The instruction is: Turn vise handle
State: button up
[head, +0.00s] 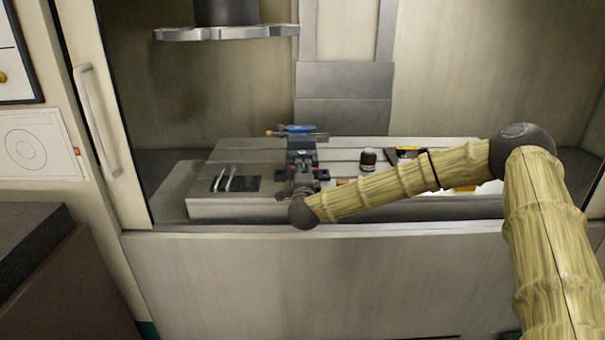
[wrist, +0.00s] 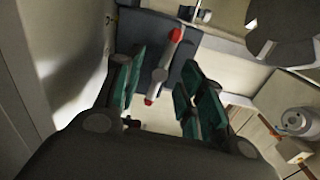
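The vise (head: 302,158) is dark with a blue part on top, and it stands on the machine bed. In the wrist view the vise body (wrist: 160,35) is dark blue-grey. Its handle (wrist: 163,65) is a light bar with red ends, tilted from upper right to lower left. My gripper (wrist: 163,72) is open, with its teal-padded fingers on either side of the handle and visible gaps to it. In the head view my gripper (head: 296,191) is at the vise's near end, small and partly hidden by my wrist. The handle cannot be made out there.
A black mat with tools (head: 236,184) lies left of the vise. A dark cylinder (head: 368,158) and a black-and-yellow object (head: 407,153) lie to the right. The spindle head (head: 226,32) hangs above left. The enclosure's front panel (head: 320,285) rises below my forearm.

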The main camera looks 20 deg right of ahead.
jog(key=shift+s, duration=0.1)
jog(key=v, duration=1.2)
jog(key=shift+r, duration=0.1)
